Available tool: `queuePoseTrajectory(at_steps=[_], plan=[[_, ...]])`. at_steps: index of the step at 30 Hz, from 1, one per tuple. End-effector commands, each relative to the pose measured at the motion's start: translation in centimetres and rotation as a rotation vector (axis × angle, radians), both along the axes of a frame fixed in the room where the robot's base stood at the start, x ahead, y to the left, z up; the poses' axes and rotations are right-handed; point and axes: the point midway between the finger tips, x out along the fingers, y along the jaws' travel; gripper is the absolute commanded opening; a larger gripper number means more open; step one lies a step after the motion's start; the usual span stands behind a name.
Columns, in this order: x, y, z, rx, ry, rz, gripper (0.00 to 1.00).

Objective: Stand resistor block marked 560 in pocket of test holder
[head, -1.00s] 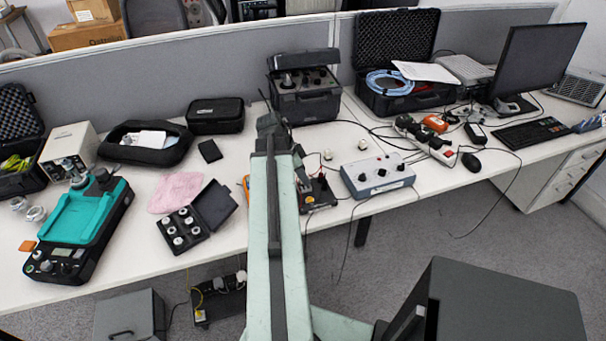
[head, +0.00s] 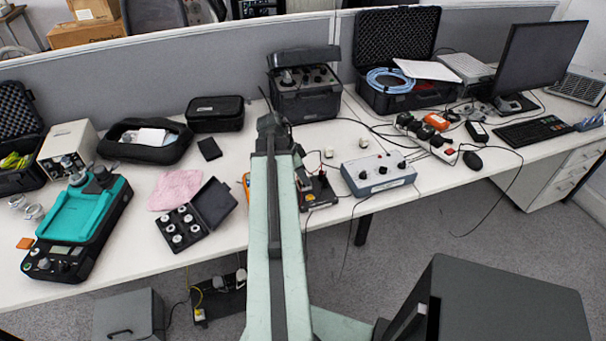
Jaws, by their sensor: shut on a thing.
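My arm rises up the middle of the view, and the dark end of my gripper (head: 268,125) is at its top, over the bench. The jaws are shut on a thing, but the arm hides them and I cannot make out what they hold. A dark device with a red part (head: 316,190) lies just right of the arm, partly covered; I cannot tell whether it is the test holder. No 560 mark is readable.
A grey knobbed box (head: 378,175) stands right of the arm. A black case (head: 305,98) is behind it. Left are an open box of round pieces (head: 212,207), a pink cloth (head: 176,190) and a teal instrument (head: 75,225). Cables cross the right side.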

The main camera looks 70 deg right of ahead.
Motion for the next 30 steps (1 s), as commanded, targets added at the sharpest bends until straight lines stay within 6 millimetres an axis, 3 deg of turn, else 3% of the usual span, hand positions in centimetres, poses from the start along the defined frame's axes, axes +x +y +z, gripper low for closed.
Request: queuePoseTrajectory(at_steps=[10,11,13,21,24,30], plan=[[-0.03,-0.01,-0.82,0.0,0.0,0.0,0.0],[-0.02,-0.01,-0.74,0.0,0.0,0.0,0.3],[-0.03,-0.01,-0.69,0.0,0.0,0.0,0.5],[-0.03,-0.02,-0.69,0.0,0.0,-0.001,0.5],[-0.03,-0.02,-0.69,0.0,0.0,-0.001,0.69],[-0.03,-0.02,-0.69,0.0,0.0,-0.001,0.69]])
